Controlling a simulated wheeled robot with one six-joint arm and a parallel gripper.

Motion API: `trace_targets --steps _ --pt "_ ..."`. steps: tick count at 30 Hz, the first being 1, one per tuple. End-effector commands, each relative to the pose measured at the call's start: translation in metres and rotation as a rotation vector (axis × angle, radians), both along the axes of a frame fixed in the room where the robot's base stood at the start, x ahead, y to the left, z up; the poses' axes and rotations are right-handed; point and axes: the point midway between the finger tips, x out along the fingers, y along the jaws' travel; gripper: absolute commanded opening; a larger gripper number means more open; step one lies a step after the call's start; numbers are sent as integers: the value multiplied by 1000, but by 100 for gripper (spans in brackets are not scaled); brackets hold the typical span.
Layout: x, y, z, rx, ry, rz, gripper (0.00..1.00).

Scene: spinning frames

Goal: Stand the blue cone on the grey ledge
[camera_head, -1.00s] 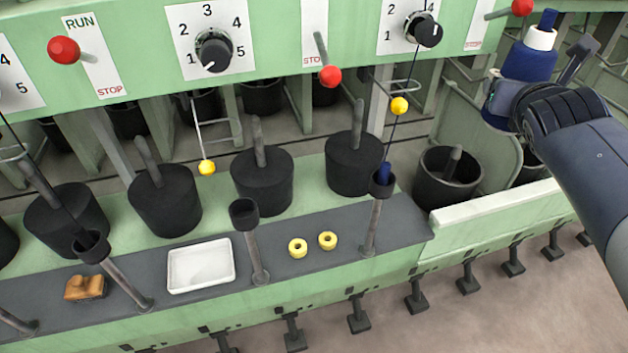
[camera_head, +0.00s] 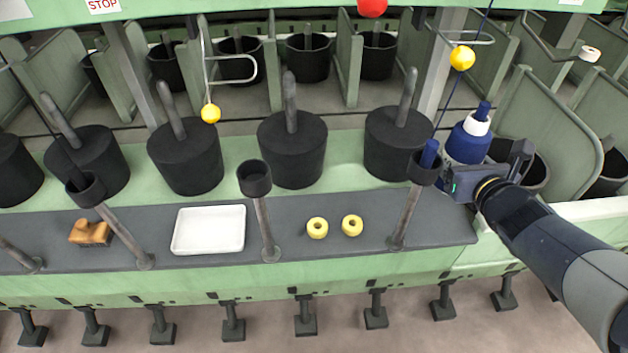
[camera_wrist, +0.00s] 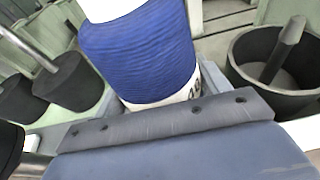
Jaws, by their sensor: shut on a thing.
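The blue cone (camera_head: 465,143) is wound with blue yarn, with a white band and a narrow blue tip on top. It stands roughly upright in my gripper (camera_head: 462,175), which is shut on it. In the wrist view the blue cone (camera_wrist: 140,55) fills the upper middle, with a white lower rim. The grey ledge (camera_head: 340,245) runs along the front of the green machine. My gripper and the cone are at the ledge's right end, behind the rightmost post cup. I cannot tell whether the cone's base touches anything.
A post with a cup (camera_head: 405,215) holding a blue piece stands just left of the cone. Two yellow rings (camera_head: 317,228), a white tray (camera_head: 208,230) and a brown object (camera_head: 92,232) lie on the ledge. Black buckets (camera_head: 292,150) stand behind. Bare ledge lies between posts.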

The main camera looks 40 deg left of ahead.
Motion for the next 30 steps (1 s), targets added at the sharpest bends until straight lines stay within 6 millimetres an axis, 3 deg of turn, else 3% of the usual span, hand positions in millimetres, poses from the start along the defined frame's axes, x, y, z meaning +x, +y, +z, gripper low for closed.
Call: trace_targets --steps 7,15,30 --pt "-1 1 -6 2 1 6 35" --pt "-1 0 -54 2 3 5 35" --pt "-1 1 -101 2 0 5 35"
